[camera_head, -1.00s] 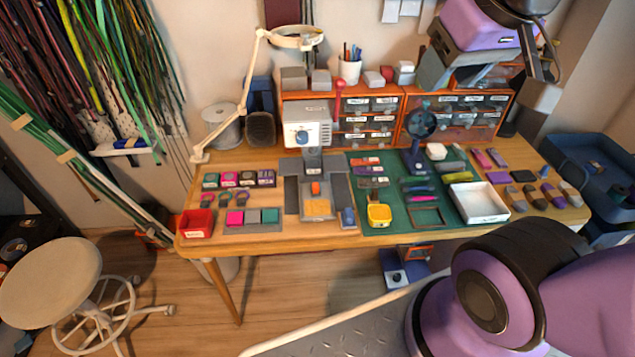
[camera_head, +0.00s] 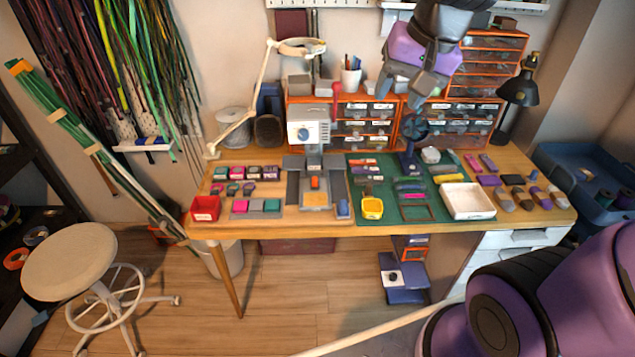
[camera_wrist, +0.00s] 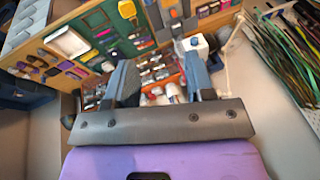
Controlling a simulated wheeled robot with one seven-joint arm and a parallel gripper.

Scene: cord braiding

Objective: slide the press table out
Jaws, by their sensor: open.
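The press (camera_head: 307,134), with a white head and a blue dial, stands at the middle of the workbench. Its press table (camera_head: 316,198) is a grey plate with a tan pad and an orange piece, lying below and in front of the head between dark side strips. In the wrist view the press head (camera_wrist: 192,46) shows beyond the fingers, partly hidden by one. My gripper (camera_head: 404,94) is open and empty, fingers downward, in the air above the orange drawer units, to the right of the press. It also shows in the wrist view (camera_wrist: 160,72).
Orange drawer units (camera_head: 362,112) stand behind the press. A magnifier lamp (camera_head: 270,70) arches at the left. A green mat (camera_head: 385,212) with tools, a yellow box (camera_head: 372,208) and a white tray (camera_head: 467,201) lie to the right. A red bin (camera_head: 206,208) sits at the front left.

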